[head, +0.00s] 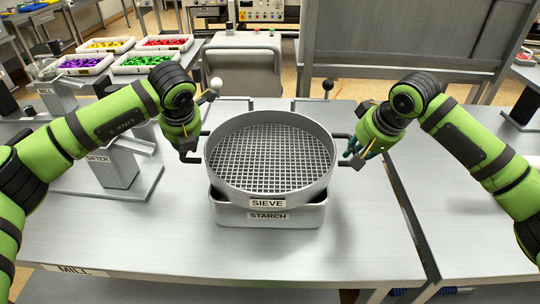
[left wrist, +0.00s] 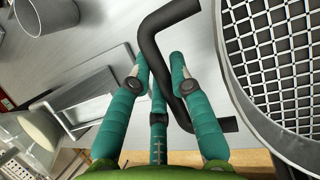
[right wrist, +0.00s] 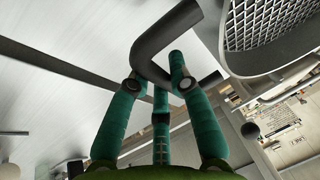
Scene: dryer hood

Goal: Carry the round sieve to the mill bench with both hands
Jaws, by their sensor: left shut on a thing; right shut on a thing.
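The round grey sieve (head: 270,155) with a mesh bottom and a SIEVE label is in the middle of the head view. It is above a grey STARCH tray (head: 268,214); I cannot tell whether it touches the tray. The mill bench (head: 150,235) with a MILL label is beneath them. My left gripper (head: 190,148) is shut on the sieve's left black handle (left wrist: 160,50). My right gripper (head: 352,152) is shut on its right black handle (right wrist: 165,40). The sieve's mesh also shows in the left wrist view (left wrist: 275,60) and the right wrist view (right wrist: 265,20).
A grey SIFTER stand (head: 115,165) is at left. Trays of yellow (head: 105,45), red (head: 167,42), purple (head: 85,63) and green (head: 145,61) pieces are at the back left. A grey panel (head: 395,35) stands behind. The bench front is clear.

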